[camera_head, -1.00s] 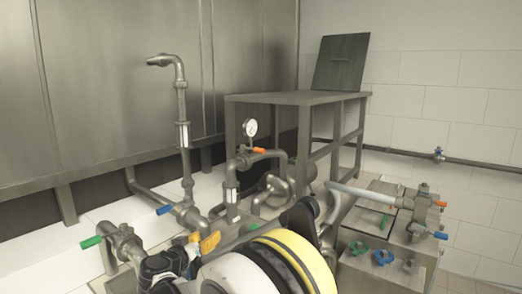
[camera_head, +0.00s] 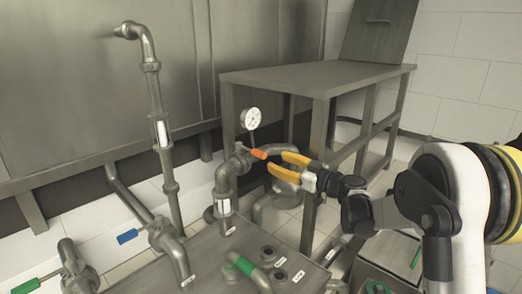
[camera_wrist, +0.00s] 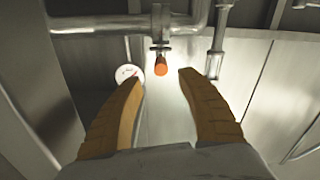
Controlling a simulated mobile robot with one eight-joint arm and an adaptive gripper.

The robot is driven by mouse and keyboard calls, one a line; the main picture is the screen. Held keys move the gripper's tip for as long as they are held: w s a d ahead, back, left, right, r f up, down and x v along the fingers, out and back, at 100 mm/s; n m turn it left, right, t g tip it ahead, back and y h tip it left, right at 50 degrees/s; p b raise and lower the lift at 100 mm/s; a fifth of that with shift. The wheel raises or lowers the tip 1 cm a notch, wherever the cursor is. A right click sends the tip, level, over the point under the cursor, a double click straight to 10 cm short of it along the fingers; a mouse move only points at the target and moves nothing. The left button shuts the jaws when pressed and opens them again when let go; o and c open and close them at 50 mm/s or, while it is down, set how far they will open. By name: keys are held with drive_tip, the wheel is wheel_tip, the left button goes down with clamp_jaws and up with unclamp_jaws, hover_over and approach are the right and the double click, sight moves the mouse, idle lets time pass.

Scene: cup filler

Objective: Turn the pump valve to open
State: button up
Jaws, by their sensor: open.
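The valve with the orange handle (camera_head: 258,154) sits on the pipe below a round pressure gauge (camera_head: 250,118). In the wrist view the orange handle (camera_wrist: 160,66) points toward the camera, centred just beyond the fingertips. My gripper (camera_head: 276,162) has orange-yellow fingers, spread open, with the handle's end close in front of them. In the wrist view my gripper (camera_wrist: 161,76) has the handle lined up with the gap between its fingers. Nothing is held.
A metal table (camera_head: 320,76) stands behind and right of the valve. A tall pipe (camera_head: 165,140) and a blue-handled valve (camera_head: 128,236) stand to the left. A green-handled valve (camera_head: 25,286) is at the lower left.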

sight(258, 154)
drive_tip(key=b+x, duration=0.2)
drive_tip(key=x, duration=0.7)
drive_tip(key=shift+a+f, duration=0.1)
drive_tip(key=shift+a, duration=0.1)
clamp_jaws()
